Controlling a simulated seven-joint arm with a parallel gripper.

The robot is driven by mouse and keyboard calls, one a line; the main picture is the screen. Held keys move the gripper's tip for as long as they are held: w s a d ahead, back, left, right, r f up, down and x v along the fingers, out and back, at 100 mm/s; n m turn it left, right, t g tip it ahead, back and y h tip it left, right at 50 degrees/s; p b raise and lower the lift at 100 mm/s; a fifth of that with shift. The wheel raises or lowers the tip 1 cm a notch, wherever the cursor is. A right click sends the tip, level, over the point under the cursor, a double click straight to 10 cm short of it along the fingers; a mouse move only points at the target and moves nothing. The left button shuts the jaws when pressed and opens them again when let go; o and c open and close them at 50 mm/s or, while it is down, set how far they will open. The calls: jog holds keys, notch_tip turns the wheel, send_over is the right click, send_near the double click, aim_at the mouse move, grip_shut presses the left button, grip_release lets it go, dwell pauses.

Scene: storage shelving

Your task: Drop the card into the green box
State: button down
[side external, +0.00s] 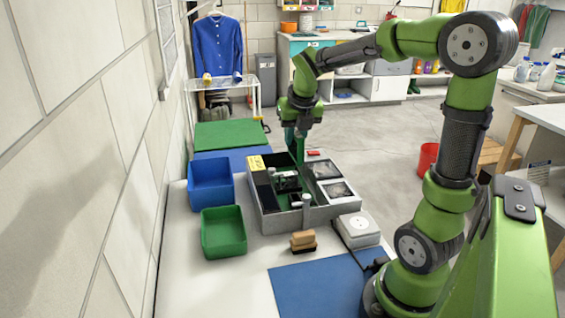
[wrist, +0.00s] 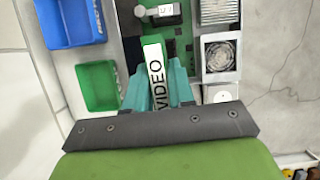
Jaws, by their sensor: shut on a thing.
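My gripper (side external: 297,133) is shut on the card (wrist: 155,72), a thin upright piece with a white label reading "VIDEO". In the wrist view the teal fingers (wrist: 157,88) grip it from both sides. In the side view my gripper is above the back part of the grey compartmented tray, with a green strip, apparently the card, below it; its lower end is hard to make out. The green box (side external: 223,247) is open and empty, left of the tray and nearer the side camera. It also shows in the wrist view (wrist: 98,88), left of the card.
A blue box (side external: 210,198) stands behind the green box. The grey tray (side external: 288,222) holds dark parts and two square units. A brown-and-black block (side external: 303,241), a white device (side external: 358,228) and a blue mat (side external: 318,287) lie in front. The wall bounds the left.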

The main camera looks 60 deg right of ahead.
jog(key=w+a+f, duration=0.3)
jog(key=w+a, duration=0.3)
jog(key=a, duration=0.2)
jog(key=w+a+f, duration=0.3)
jog(key=w+a, duration=0.2)
jog(key=a, duration=0.3)
jog(key=shift+d+f, duration=0.15)
jog(key=shift+f, duration=2.8)
jog(key=c, duration=0.9)
grip_release()
jog(key=v, duration=1.7)
jog(key=shift+w, duration=0.1)
